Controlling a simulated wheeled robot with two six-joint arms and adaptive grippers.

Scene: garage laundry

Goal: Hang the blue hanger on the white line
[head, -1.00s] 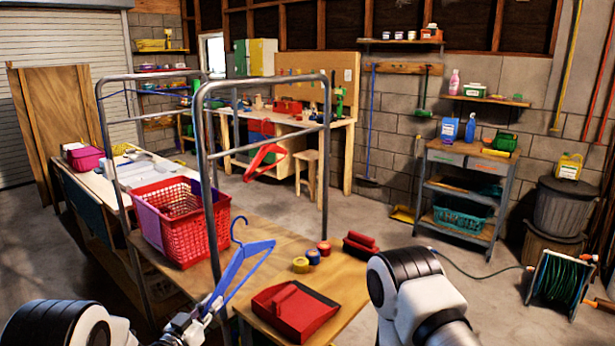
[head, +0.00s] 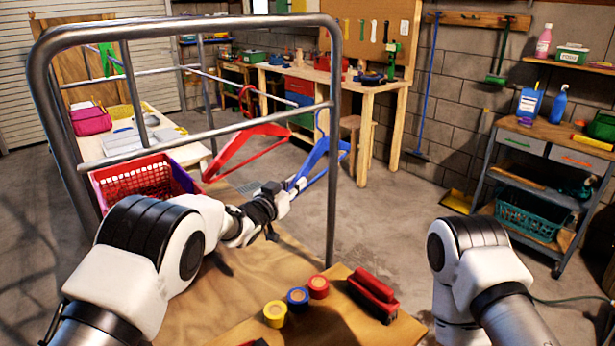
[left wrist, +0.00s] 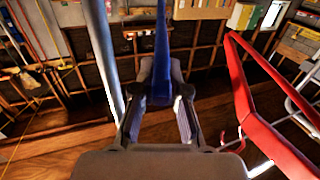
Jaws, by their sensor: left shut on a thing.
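The blue hanger (head: 318,160) is held by my left gripper (head: 272,196), right of the red hanger and near the rack's right post. In the left wrist view the blue hanger (left wrist: 161,55) stands between the two fingers of the left gripper (left wrist: 160,108), which are shut on it. Its hook is hard to make out. A thin pale line (head: 250,88) runs behind the rack's near crossbar; I cannot tell if the blue hanger touches it. My right gripper is out of view; only its arm shows.
The metal rack frame (head: 334,200) stands close to my left arm. A red hanger (head: 222,160) is beside the blue one and also in the left wrist view (left wrist: 262,125). A red basket (head: 130,180), tape rolls (head: 298,297) and a red brush (head: 373,294) are on the tables.

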